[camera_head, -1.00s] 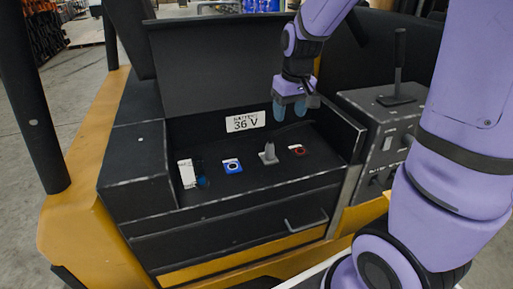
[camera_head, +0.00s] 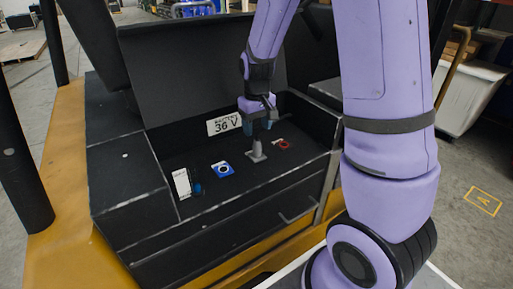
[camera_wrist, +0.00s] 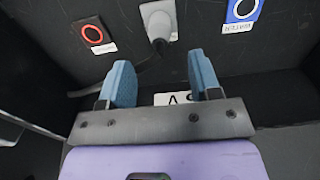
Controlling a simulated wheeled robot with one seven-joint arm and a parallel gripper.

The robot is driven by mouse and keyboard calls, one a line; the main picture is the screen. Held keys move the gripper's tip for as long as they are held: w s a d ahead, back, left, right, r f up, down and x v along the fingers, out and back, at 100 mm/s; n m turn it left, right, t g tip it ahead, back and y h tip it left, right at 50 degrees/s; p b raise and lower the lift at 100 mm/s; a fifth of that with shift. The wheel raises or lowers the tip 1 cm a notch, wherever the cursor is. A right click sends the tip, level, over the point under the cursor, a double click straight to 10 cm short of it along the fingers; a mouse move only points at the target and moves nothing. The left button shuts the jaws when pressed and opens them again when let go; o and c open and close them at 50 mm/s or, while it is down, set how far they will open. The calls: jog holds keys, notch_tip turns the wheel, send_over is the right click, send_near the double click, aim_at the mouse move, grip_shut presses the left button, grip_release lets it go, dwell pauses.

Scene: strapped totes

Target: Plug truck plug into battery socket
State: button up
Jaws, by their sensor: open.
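A grey plug (camera_head: 257,152) with a dark cable stands upright on the black battery compartment deck, between two sockets. It also shows in the wrist view (camera_wrist: 158,22), just beyond the fingertips. A blue-framed round socket (camera_head: 222,169) is to its left and a red-ringed socket (camera_head: 283,144) to its right. In the wrist view the blue socket (camera_wrist: 243,8) is at top right and the red socket (camera_wrist: 93,33) at top left; their small labels are not legible. My gripper (camera_wrist: 160,65) is open and empty, its blue fingers spread, just above and behind the plug.
A white "36 V" label (camera_head: 224,124) is on the back wall. A white piece (camera_head: 182,184) and a small blue part (camera_head: 196,188) sit at the deck's left. Raised compartment walls surround the deck. A drawer handle (camera_head: 298,212) is on the front face.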

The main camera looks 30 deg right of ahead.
aim_at(257, 135)
notch_tip(257, 135, down, 7)
jog(key=shift+f, duration=0.2)
jog(key=shift+s+f, duration=0.45)
jog(key=shift+f, duration=0.25)
jog(key=shift+a, duration=0.15)
dwell(0.7)
grip_shut()
jog(key=shift+w+r, duration=0.15)
jog(key=shift+r, duration=0.1)
jog(key=shift+w+r, duration=0.15)
jog(key=shift+r, duration=0.3)
jog(key=shift+w+r, duration=0.1)
jog(key=shift+r, duration=2.15)
